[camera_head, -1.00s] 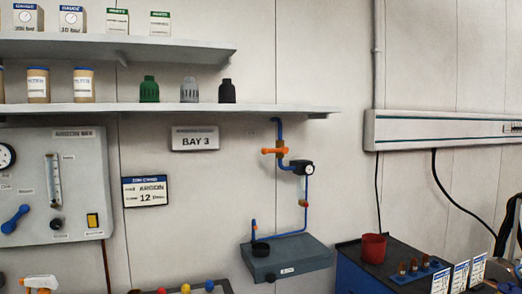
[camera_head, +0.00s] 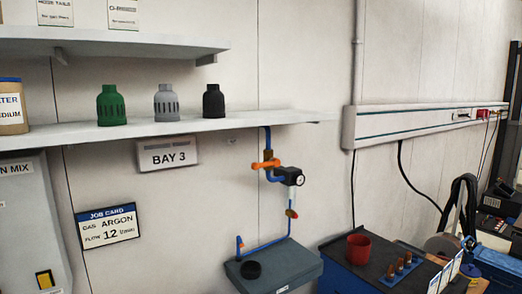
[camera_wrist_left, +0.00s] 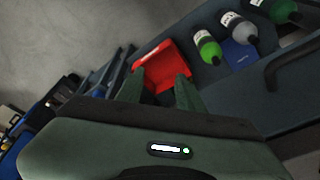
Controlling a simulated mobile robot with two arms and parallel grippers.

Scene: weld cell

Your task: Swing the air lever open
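An orange lever (camera_head: 266,164) sits crosswise on the blue air pipe (camera_head: 266,136) on the wall, just above a black round gauge (camera_head: 290,176). It lies nearly level across the upright pipe. Lower on the same line is a small orange-red part (camera_head: 291,213), too small to make out. Neither of my grippers shows in the head view. In the left wrist view my left gripper (camera_wrist_left: 156,74) has its two dark green fingers spread apart, with nothing held between them. It is away from the air lever, which is not in that view. My right gripper is not in view.
A shelf (camera_head: 140,132) with several coloured caps juts out above and left of the pipe. A grey box (camera_head: 300,262) is below it. A red cup (camera_head: 359,248) stands on a bench at right. A red bin (camera_wrist_left: 160,68) and bottles (camera_wrist_left: 206,46) lie beyond my left gripper.

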